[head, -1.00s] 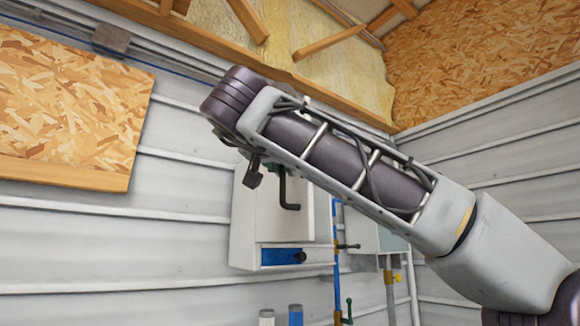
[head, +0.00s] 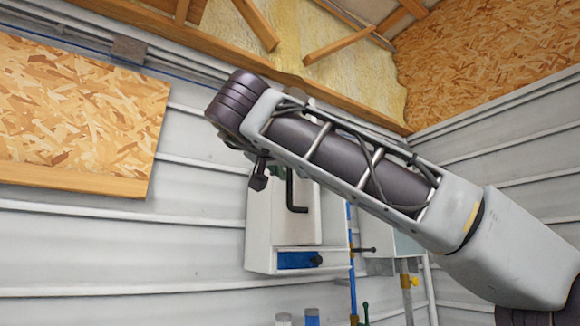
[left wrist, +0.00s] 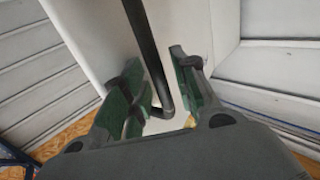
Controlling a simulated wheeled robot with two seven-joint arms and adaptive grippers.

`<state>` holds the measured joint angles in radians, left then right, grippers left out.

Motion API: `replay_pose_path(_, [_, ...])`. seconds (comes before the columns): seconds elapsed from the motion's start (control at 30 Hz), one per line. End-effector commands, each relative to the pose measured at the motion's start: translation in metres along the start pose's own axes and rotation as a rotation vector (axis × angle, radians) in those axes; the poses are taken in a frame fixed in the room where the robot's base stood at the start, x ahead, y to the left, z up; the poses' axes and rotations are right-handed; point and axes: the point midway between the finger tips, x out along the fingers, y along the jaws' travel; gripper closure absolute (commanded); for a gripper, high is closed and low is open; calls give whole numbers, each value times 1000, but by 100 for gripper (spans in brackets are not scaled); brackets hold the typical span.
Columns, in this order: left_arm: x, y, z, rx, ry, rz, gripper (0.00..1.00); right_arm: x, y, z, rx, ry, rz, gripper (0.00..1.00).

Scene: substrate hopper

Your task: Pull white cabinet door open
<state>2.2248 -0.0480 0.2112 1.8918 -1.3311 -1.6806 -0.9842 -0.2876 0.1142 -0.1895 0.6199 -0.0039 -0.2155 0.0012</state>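The white cabinet (head: 259,232) hangs on the wall in the head view, its upper part hidden behind my arm. Its white door (head: 311,231) looks closed and carries a black bent bar handle (head: 297,200). My left gripper (head: 270,173) is mostly hidden behind my arm, close to the handle. In the left wrist view the left gripper (left wrist: 158,92) is open, with green-padded fingers on both sides of the black handle (left wrist: 147,52). Gaps show beside the bar, and I cannot tell whether either pad touches it. My right gripper is not in view.
Below the door is a recess with a blue part (head: 297,260). Right of the cabinet are a blue pipe (head: 352,275), valves and a grey box (head: 408,245). Two bottles (head: 312,317) stand below. A chipboard panel (head: 80,115) is on the left wall.

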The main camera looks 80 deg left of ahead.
Motion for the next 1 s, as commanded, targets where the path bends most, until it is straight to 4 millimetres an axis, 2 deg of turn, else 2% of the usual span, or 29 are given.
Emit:
replay_pose_path(0.2, [0, 0, 0, 1, 0, 0, 67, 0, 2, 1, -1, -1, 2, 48])
replay_pose_path(0.3, [0, 0, 0, 1, -1, 0, 67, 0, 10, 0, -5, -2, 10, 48])
replay_pose_path(0.57, [-10, 0, 0, 1, -1, 0, 67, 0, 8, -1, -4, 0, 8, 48])
replay_pose_path(0.77, [-33, 0, 0, 0, 1, 1, 67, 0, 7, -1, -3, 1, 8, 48])
replay_pose_path(1.0, [-69, 0, 0, 1, 2, 1, 67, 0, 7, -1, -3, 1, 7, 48])
